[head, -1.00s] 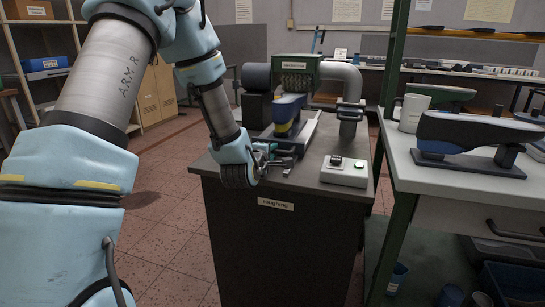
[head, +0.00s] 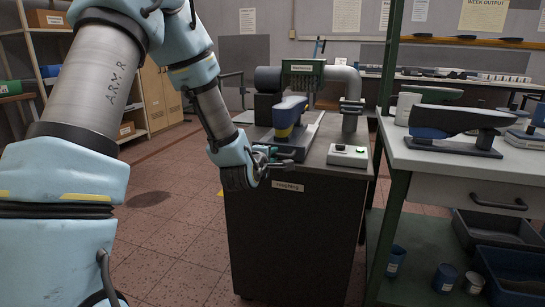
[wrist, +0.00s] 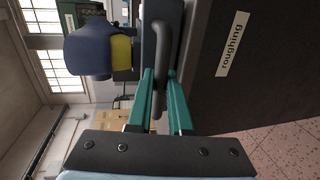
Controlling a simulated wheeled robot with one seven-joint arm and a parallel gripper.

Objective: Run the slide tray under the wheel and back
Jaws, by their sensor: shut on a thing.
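The grey slide tray (head: 306,133) lies on top of the roughing bench, its front end near the bench's front edge. A blue shoe last with a yellow band (head: 289,113) stands on it; the last also shows in the wrist view (wrist: 88,52). The green labelled hood (head: 301,68) is behind the last; the wheel itself cannot be made out. My gripper (head: 272,159) is at the tray's front end. In the wrist view its teal fingers are shut on the tray's dark bar handle (wrist: 160,58).
A control box (head: 347,155) with buttons sits right of the tray. The tiled floor left of the bench is clear.

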